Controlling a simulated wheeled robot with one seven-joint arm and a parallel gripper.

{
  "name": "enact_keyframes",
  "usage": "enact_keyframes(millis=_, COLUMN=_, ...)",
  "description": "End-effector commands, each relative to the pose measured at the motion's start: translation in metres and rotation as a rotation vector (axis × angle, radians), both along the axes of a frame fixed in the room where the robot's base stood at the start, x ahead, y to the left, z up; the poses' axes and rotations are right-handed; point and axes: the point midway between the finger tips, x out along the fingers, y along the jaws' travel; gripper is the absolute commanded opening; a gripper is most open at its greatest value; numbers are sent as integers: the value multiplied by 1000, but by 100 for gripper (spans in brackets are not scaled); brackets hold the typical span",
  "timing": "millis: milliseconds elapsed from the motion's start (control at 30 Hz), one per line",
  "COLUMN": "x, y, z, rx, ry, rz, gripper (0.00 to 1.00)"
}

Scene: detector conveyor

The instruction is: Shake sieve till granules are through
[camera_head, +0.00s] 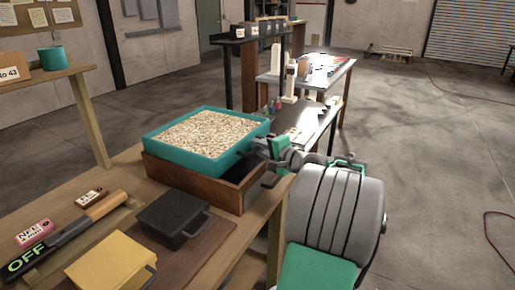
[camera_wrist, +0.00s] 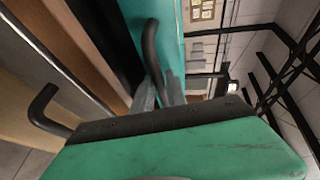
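The sieve (camera_head: 165,157) is a teal square frame full of pale granules (camera_head: 210,132). It sits over a brown wooden box (camera_head: 190,188), shifted so that part of the box's dark inside shows at the right. My gripper (camera_head: 258,148) is at the sieve's right side. In the wrist view the sieve's teal wall (camera_wrist: 170,25) carries a dark curved handle (camera_wrist: 150,48). My gripper's grey fingers (camera_wrist: 163,92) lie on both sides of this handle and appear closed on it. Anything below the granules is hidden.
A black lidded box (camera_head: 172,216), a yellow box (camera_head: 110,262) and a dark "OFF" bar (camera_head: 45,252) lie on the wooden bench (camera_head: 135,165) in front. Small labelled blocks (camera_head: 35,233) are at the left. Another table (camera_head: 335,72) stands behind. Floor at the right is open.

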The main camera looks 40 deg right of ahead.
Motion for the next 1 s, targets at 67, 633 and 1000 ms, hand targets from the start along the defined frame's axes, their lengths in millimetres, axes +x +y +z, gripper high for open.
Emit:
enact_keyframes(millis=67, x=0, y=1, z=0, rx=0, ry=0, rz=1, gripper=10)
enact_keyframes(millis=633, x=0, y=2, z=-1, rx=2, ry=1, rz=3, gripper=0)
enact_keyframes(millis=1000, x=0, y=2, z=-1, rx=3, ry=2, rz=3, gripper=0)
